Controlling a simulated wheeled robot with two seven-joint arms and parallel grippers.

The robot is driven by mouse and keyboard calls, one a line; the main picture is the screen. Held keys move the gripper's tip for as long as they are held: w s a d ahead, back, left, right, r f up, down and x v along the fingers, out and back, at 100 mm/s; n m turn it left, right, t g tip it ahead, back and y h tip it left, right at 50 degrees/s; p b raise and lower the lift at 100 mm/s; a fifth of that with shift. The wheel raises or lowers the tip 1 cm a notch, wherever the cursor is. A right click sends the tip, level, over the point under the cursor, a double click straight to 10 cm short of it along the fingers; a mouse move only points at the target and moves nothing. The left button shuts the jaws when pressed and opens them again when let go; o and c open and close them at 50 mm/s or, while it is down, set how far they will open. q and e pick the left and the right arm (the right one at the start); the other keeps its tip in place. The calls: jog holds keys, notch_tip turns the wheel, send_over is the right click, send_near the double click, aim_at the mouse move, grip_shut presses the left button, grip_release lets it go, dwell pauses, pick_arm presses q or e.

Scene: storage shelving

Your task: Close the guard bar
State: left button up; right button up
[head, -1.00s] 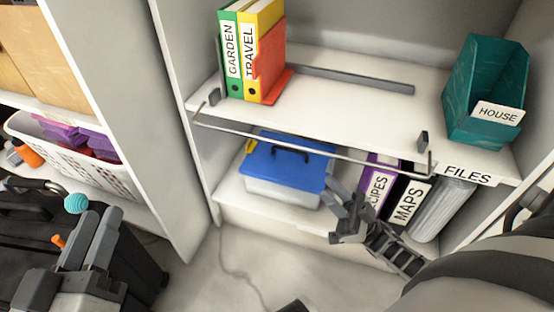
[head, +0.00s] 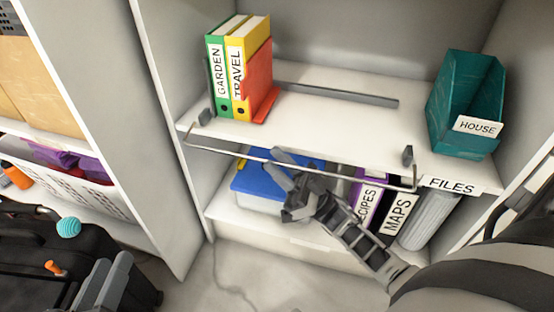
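The guard bar (head: 225,150) is a thin metal rod with bent ends. It hangs low along the front edge of the upper shelf (head: 330,130), in front of the gap above the lower shelf. My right gripper (head: 273,162) reaches in from the lower right, its fingers pointing left and apart with nothing between them. Its upper finger overlaps the bar's middle in the head view; I cannot tell whether they touch. My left gripper (head: 111,262) is at the lower left, away from the bar, its two fingers slightly apart and empty.
Green and yellow binders (head: 238,70) with a red bookend (head: 260,85) and a teal bin (head: 465,105) stand on the upper shelf. Below are a blue-lidded box (head: 262,183), purple and black binders (head: 398,212) and a grey cylinder (head: 430,220). A black suitcase (head: 35,235) stands at left.

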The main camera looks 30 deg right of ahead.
jog(key=shift+w+a+r, duration=0.15)
jog(key=shift+w+r, duration=0.05)
jog(key=shift+r, duration=0.05)
grip_shut()
